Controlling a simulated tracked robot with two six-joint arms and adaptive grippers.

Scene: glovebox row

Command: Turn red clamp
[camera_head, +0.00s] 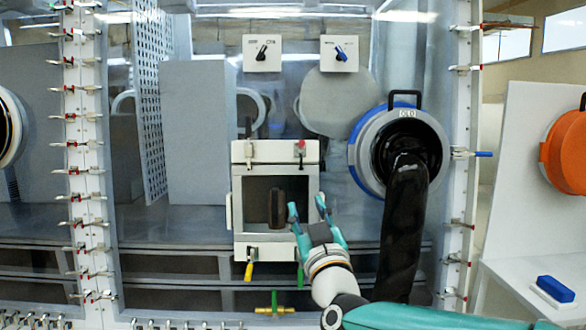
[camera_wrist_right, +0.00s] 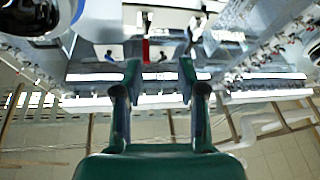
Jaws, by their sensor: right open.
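A small red clamp (camera_head: 301,146) sits at the top right corner of a white-framed box with a dark window (camera_head: 250,187). My right gripper (camera_head: 308,208) is open and empty, below the red clamp and in front of the box's lower right side in the head view. In the right wrist view its fingers (camera_wrist_right: 160,72) are spread apart, and a red piece (camera_wrist_right: 145,50), which looks like the clamp, shows beyond and between them. My left gripper is not in view.
Yellow (camera_head: 249,272) and green handles hang below the box. A black glove sleeve (camera_head: 405,225) hangs from a blue-rimmed port at the right. Two switch plates (camera_head: 262,53) are above. Many red-tipped clamps line the panel edges (camera_head: 85,145).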

